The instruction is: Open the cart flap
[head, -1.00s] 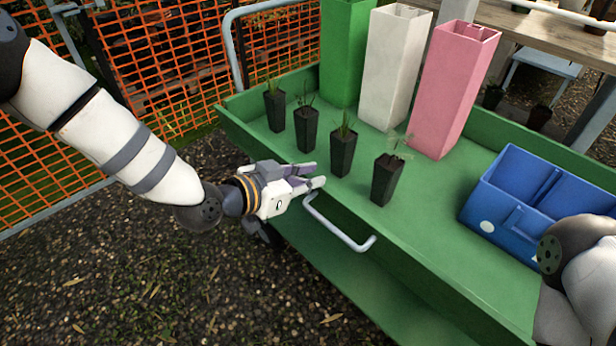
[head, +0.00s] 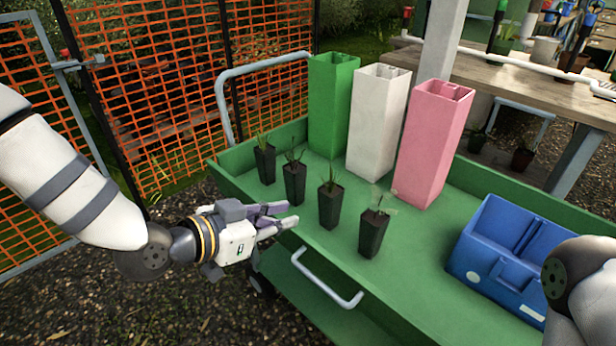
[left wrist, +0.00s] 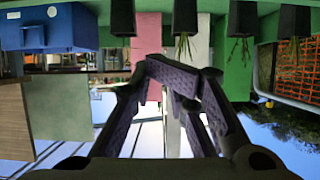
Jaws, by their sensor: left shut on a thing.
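The green cart (head: 430,250) fills the lower right of the head view. A pale metal handle (head: 328,281) sits on its near long side, which I take as the flap (head: 385,318); that side looks upright. My left gripper (head: 290,214) is at the upper edge of this side, near the handle's left end and apart from it. Its dark fingers also show in the left wrist view (left wrist: 180,75). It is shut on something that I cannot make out. Of my right arm only a part shows at the right edge; its gripper is out of view.
Several black plant pots (head: 330,206) stand just inside the near side. Behind them stand green (head: 334,105), white (head: 378,122) and pink (head: 432,145) tubes. A blue caddy (head: 510,258) is at the right. Orange mesh fencing (head: 165,110) stands left, with open ground before the cart.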

